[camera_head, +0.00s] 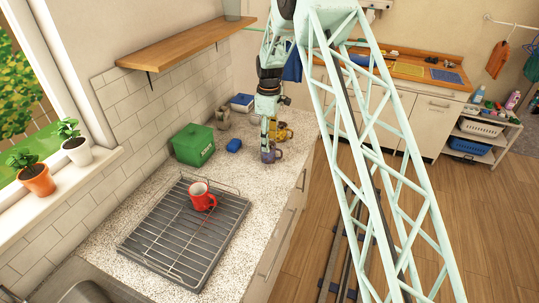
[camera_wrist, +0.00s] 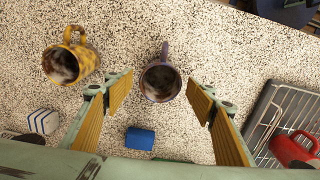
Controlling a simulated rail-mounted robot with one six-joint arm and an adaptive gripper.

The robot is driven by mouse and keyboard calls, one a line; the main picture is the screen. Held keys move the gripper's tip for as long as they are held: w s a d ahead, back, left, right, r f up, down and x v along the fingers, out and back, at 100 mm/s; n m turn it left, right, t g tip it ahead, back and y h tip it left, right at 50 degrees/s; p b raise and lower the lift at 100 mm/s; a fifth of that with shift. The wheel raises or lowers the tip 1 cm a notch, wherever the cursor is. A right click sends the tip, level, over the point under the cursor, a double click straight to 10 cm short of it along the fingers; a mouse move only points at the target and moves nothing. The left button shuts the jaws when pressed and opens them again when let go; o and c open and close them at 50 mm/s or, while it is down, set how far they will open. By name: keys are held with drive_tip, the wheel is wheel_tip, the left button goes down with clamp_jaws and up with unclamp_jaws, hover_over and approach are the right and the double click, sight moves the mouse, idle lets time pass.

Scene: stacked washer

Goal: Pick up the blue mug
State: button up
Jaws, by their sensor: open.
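A purplish-blue mug (camera_head: 271,155) stands upright on the speckled counter. In the wrist view this mug (camera_wrist: 160,82) shows from above, its handle pointing to the top of the picture and its inside dark. My gripper (camera_head: 267,140) points down right over it. In the wrist view my open gripper (camera_wrist: 160,77) has one orange-padded finger on each side of the mug, with a gap on both sides. Whether the fingertips reach below the rim I cannot tell. No other mug in view looks blue.
A yellow mug (camera_wrist: 70,62) stands close by. A red mug (camera_head: 201,196) is on the dish rack (camera_head: 160,247). A blue block (camera_head: 234,145), a green box (camera_head: 192,146) and a blue-and-white box (camera_head: 242,102) are near the wall. A wooden shelf (camera_head: 180,46) hangs above.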

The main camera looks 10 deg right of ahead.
sight(272, 153)
drive_tip(key=shift+f, duration=0.15)
drive_tip(key=shift+s+f+p, duration=0.1)
drive_tip(key=shift+f+p, duration=0.4)
drive_tip(key=shift+f, duration=1.95)
drive_tip(key=shift+c, duration=0.6)
drive_tip(key=c, duration=1)
drive_tip(key=shift+r, duration=0.2)
